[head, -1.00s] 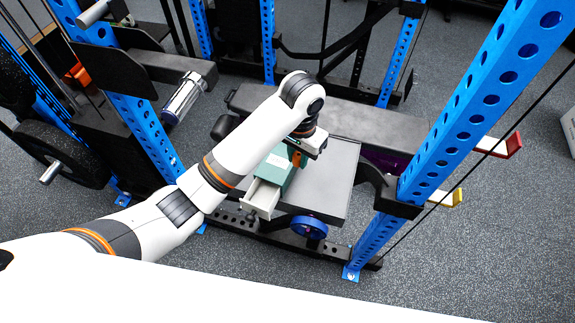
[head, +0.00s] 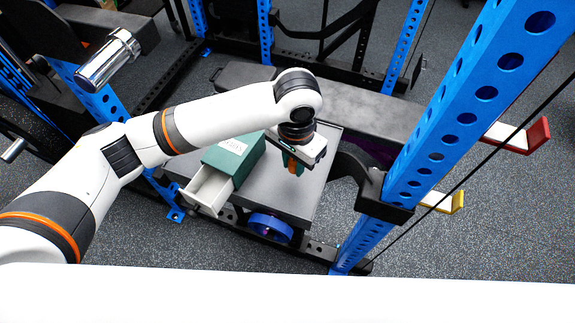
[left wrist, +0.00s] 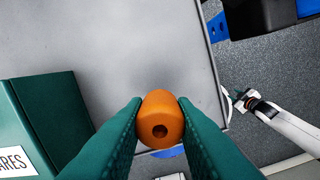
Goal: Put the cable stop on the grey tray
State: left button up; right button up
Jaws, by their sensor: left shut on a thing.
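The cable stop is a small orange barrel-shaped piece with a dark hole (left wrist: 160,118). In the left wrist view it is pinched between the two green fingers of my left gripper (left wrist: 158,122). In the head view my left gripper (head: 293,165) points down over the grey tray, to the right of the green box. The grey tray (head: 300,205) is a flat grey surface with a thin rim; it also fills much of the left wrist view (left wrist: 100,38). I cannot tell how high the cable stop is above it.
A green box (head: 236,152) with an open white drawer (head: 208,190) stands on the left of the tray. A black bench (head: 355,110) lies behind. A blue perforated rack post (head: 455,130) rises at the right. The tray surface right of the box looks clear.

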aim_at(294, 180)
pick_arm(q)
jog(key=shift+w+f, duration=0.1)
jog(key=shift+f, duration=2.3)
jog(key=shift+f, duration=0.1)
jog(key=o, duration=1)
jog(key=shift+c, duration=0.2)
notch_tip(294, 180, up, 12)
jog(key=shift+d+r, duration=0.1)
jog(key=shift+r, duration=0.05)
